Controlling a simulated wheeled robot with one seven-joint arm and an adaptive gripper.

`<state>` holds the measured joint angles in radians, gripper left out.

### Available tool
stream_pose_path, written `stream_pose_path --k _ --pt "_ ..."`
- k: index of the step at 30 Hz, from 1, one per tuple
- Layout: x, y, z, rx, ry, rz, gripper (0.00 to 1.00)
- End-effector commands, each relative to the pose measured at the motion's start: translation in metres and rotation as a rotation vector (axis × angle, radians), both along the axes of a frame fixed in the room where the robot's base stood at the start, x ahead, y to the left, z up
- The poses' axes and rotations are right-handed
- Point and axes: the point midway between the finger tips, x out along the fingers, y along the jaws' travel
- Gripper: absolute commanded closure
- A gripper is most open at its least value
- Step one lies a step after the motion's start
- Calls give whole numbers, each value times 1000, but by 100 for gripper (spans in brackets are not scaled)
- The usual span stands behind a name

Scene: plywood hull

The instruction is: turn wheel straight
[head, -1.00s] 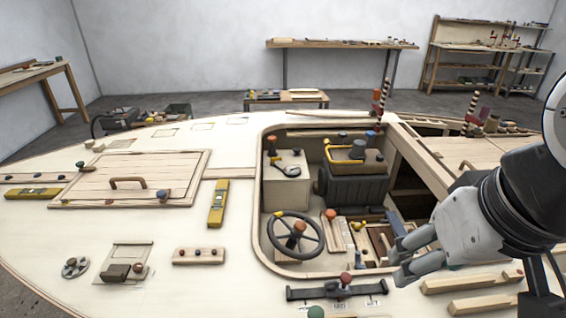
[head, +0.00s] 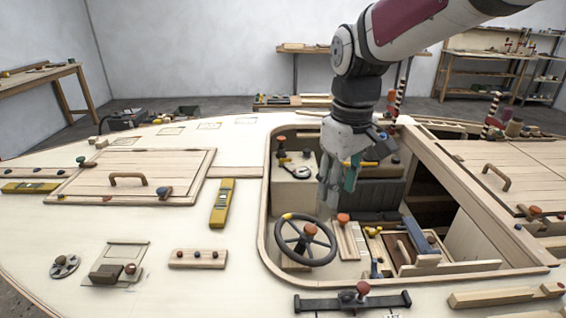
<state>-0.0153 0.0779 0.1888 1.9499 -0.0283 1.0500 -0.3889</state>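The steering wheel (head: 333,243) is a dark ring with spokes, an orange-topped hub and a yellow mark on its upper left rim. It sits tilted at the front left of the cockpit opening. My gripper (head: 327,203) points down over the cockpit, just behind and above the right part of the wheel. Its fingers look apart from the rim, though the exact depth is hard to judge. They overlap in this view, so their opening is unclear.
The cockpit's wooden rim (head: 263,225) surrounds the wheel. A black engine-like block (head: 385,193) stands behind my gripper. An orange-topped post (head: 343,219) and an open wooden box (head: 410,250) are right of the wheel. A black bar with a red knob (head: 362,288) lies in front.

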Motion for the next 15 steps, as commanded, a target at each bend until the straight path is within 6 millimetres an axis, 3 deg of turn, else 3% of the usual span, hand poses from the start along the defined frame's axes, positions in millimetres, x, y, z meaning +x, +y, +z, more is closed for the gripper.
stream_pose_path --k 1,6,12,15 --pt "20 9 -22 7 27 40 61" --pt "68 38 -77 39 97 172 61" --pt "103 64 -130 80 154 281 61" --pt "111 70 -144 92 167 307 61"
